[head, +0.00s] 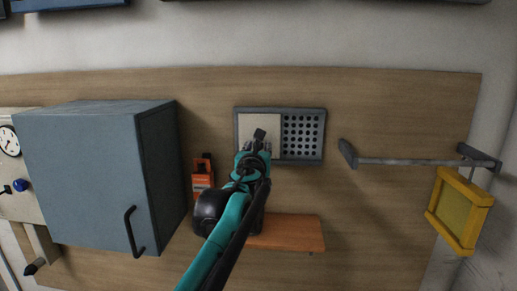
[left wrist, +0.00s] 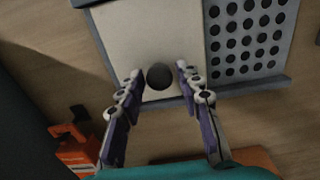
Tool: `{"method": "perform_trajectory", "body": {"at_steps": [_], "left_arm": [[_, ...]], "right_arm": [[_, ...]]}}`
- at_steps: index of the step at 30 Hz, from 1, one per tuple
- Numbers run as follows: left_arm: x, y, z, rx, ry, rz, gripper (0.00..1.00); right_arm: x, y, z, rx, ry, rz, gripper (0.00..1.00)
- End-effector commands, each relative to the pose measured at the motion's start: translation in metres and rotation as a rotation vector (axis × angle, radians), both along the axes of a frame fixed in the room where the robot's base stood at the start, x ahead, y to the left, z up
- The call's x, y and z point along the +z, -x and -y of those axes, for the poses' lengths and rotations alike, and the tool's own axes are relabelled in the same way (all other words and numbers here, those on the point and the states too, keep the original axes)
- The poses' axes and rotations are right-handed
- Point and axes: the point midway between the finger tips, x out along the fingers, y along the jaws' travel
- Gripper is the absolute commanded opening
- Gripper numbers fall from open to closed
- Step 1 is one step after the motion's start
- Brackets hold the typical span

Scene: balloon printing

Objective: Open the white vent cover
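The white vent cover (head: 258,121) is a flat off-white panel over the left half of a grey framed vent on the wall board. A dark round knob (left wrist: 160,76) stands out near the cover's lower edge; the cover also fills the top middle of the left wrist view (left wrist: 150,35). My left gripper (head: 257,147) is in front of the cover's lower part. In the left wrist view its two fingers (left wrist: 160,71) are apart, one on each side of the knob, with small gaps showing. My right gripper is not in view.
The vent's perforated grey half (head: 302,135) is exposed to the right. An orange shelf (head: 290,233) lies below, and an orange device (head: 202,178) is at left. A blue-grey cabinet (head: 80,185) stands further left. A grey bar (head: 415,161) and yellow frame (head: 458,211) are at right.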

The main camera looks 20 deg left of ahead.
Motion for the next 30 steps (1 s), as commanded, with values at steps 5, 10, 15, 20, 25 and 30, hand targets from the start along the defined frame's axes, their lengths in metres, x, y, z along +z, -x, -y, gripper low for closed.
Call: {"method": "perform_trajectory", "body": {"at_steps": [5,10,15,20,25,30], "left_arm": [[0.000,0.000,0.000,0.000,0.000,0.000,0.47],[0.000,0.001,0.001,0.000,0.000,0.000,0.47],[0.000,0.019,0.006,-0.001,0.000,0.000,0.47],[0.000,0.051,0.015,-0.001,0.000,0.000,0.47],[-0.001,0.085,0.025,-0.001,0.000,0.000,0.47],[-0.001,0.106,0.031,-0.002,0.000,0.000,0.47]], "right_arm": [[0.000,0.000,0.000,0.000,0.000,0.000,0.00],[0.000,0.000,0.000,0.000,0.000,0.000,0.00],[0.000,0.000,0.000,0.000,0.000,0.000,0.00],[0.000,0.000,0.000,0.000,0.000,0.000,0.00],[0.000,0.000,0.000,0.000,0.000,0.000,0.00],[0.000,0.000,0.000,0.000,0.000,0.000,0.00]]}}
